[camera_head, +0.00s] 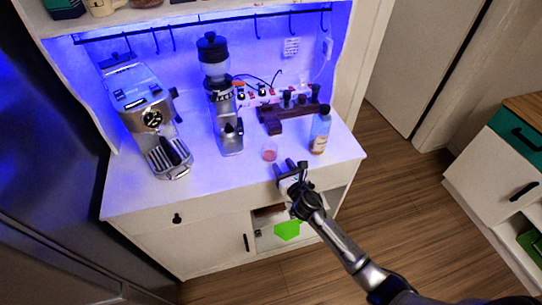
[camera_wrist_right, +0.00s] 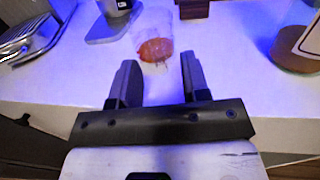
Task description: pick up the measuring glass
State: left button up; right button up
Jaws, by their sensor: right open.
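The measuring glass (camera_head: 270,151) is a small clear glass with reddish-brown contents, standing on the white countertop near its front edge. In the right wrist view the glass (camera_wrist_right: 154,38) stands upright just beyond the fingertips, roughly in line with the gap between them. My right gripper (camera_head: 290,167) is at the counter's front edge, in front of the glass and slightly to its right. Its jaws, also seen in the right wrist view (camera_wrist_right: 158,75), are open with nothing between them. My left gripper is not in view.
A bottle (camera_head: 320,131) stands right of the glass. A coffee grinder (camera_head: 223,100) is behind and left, and an espresso machine (camera_head: 149,120) is further left. A dark wooden stand (camera_head: 290,117) is behind. The front counter left of the glass is clear.

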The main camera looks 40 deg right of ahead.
aim_at(273, 156)
jog(key=shift+x, duration=1.45)
jog(key=shift+c, duration=0.3)
grip_shut()
